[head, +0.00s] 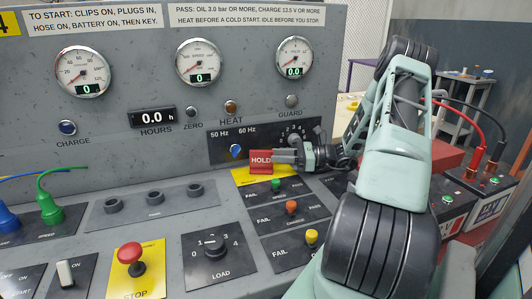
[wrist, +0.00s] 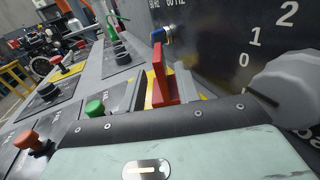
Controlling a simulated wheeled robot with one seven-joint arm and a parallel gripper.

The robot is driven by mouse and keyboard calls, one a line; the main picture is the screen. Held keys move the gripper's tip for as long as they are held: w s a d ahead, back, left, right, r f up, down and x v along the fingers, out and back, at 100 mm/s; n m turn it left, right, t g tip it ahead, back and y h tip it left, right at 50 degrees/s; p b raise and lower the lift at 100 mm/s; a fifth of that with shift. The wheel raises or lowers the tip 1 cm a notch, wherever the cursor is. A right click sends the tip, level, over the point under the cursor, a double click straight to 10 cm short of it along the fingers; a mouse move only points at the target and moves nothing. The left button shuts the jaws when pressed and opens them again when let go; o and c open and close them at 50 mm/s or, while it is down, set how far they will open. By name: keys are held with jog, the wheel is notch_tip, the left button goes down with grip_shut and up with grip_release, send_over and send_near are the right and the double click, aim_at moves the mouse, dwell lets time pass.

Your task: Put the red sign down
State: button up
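The red sign (head: 261,161) reads HOLD and stands upright at the foot of the upright panel, over a yellow patch (head: 251,178). My gripper (head: 284,157) reaches in from the right, and its fingers meet the sign's right side, seemingly closed on it. In the wrist view the red sign (wrist: 159,72) rises ahead of the gripper between the fingers, with yellow showing around its lower part. I cannot tell whether its lower edge touches the surface.
A blue-tipped switch (head: 236,151) and a dial (head: 296,138) are close behind. Green (head: 276,185), orange (head: 291,206) and yellow (head: 312,237) buttons sit in front. A red stop button (head: 130,254) and load knob (head: 215,245) are nearer. Batteries (head: 490,190) stand at right.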

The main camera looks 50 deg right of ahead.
jog(key=p+v, duration=0.1)
jog(key=v, duration=0.5)
jog(key=shift+s+d, duration=0.1)
jog(key=shift+d, duration=0.05)
dwell(0.5)
